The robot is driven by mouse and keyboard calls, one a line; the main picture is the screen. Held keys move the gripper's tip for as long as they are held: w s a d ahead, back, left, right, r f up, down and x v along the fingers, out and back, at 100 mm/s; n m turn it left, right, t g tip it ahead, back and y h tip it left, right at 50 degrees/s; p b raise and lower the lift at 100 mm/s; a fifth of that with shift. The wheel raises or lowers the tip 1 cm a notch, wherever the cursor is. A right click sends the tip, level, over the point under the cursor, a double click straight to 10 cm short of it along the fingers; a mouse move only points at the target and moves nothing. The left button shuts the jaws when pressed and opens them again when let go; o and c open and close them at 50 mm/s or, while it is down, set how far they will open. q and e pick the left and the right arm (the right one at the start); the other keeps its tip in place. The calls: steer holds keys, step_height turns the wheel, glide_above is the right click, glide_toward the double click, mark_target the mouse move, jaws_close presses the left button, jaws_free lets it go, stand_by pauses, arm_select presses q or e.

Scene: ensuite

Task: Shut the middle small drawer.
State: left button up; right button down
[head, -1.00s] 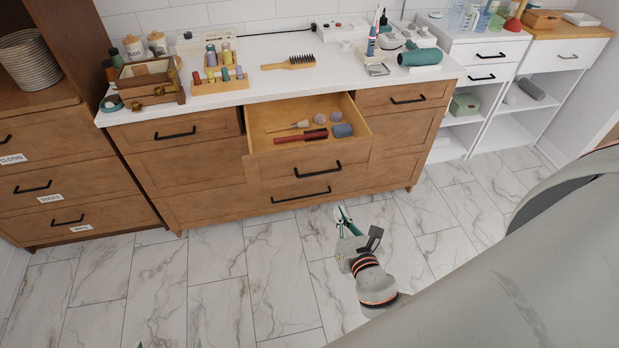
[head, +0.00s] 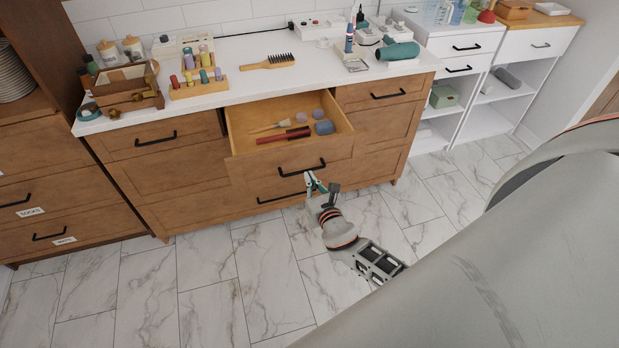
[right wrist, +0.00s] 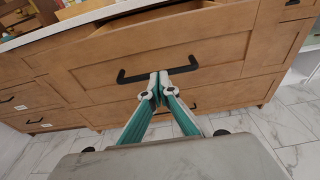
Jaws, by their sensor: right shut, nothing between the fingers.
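The middle small drawer (head: 292,165) of the wooden cabinet stands pulled out in the head view. A red brush, a blue roll and a few small items lie inside it. Its black handle (head: 302,167) is on the front face, and the handle also shows in the right wrist view (right wrist: 172,73). My right gripper (head: 310,178) is shut and empty, in front of the drawer front near the handle. In the right wrist view its fingertips (right wrist: 159,76) overlap the handle; whether they touch it I cannot tell. My left gripper is not in view.
The left small drawer (head: 158,143) and right small drawer (head: 388,93) are shut. The white countertop (head: 240,70) carries a comb, bottles, a wooden box and a green hair dryer (head: 398,51). The marble floor (head: 210,290) in front is clear.

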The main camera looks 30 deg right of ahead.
steer(key=shift+w+d+f, duration=0.1)
steer(key=shift+w, duration=0.3)
steer(key=shift+w, duration=0.1)
